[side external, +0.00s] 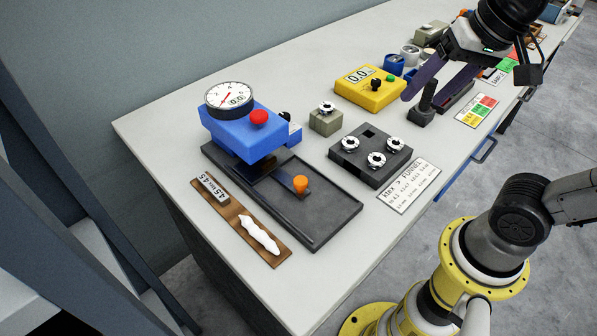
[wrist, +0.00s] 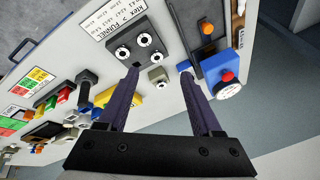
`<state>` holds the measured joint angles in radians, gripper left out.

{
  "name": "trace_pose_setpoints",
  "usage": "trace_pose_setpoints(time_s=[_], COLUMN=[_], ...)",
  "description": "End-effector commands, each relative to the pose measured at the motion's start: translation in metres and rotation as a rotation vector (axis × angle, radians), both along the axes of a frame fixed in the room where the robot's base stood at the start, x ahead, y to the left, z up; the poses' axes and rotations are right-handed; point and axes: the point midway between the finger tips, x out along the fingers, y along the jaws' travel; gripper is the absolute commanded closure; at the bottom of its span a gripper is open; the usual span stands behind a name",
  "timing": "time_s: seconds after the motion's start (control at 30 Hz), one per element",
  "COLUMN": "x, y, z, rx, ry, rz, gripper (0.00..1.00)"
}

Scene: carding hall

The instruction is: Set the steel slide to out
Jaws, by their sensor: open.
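The steel slide (side external: 283,178) is a flat grey-blue strip with an orange knob (side external: 301,185) at its front end. It shows coming from under the blue gauge unit (side external: 245,137) onto a dark base tray (side external: 327,217); its rear part is hidden. In the wrist view the orange knob (wrist: 207,29) is at the upper right, beside the blue unit (wrist: 219,68). My gripper (wrist: 160,74) is open and empty, with two long purple fingers. In the side view its finger (side external: 425,78) is above the bench, to the right of the slide and apart from it.
A dark block with white knobs (side external: 371,155), a small greenish box (side external: 325,121) and a yellow meter (side external: 370,88) stand between my gripper and the blue unit. A black upright lever (side external: 426,103) is near my finger. A brown board (side external: 240,221) holding a white piece lies left of the tray.

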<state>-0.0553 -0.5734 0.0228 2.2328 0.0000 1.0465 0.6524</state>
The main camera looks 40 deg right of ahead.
Motion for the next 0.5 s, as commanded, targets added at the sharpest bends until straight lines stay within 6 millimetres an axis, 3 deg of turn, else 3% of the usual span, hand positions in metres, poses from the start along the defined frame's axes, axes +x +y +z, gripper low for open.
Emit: trace_pose_setpoints(time_s=[0.23,0.4,0.5], x=[0.075,0.120,0.137], y=[0.041,0.083,0.106], z=[0.009,-0.010,-0.028], rx=[0.099,0.096,0.072], ry=[0.169,0.281,0.333], rz=[-0.215,-0.274,-0.256], gripper=[0.34,0.34,0.34])
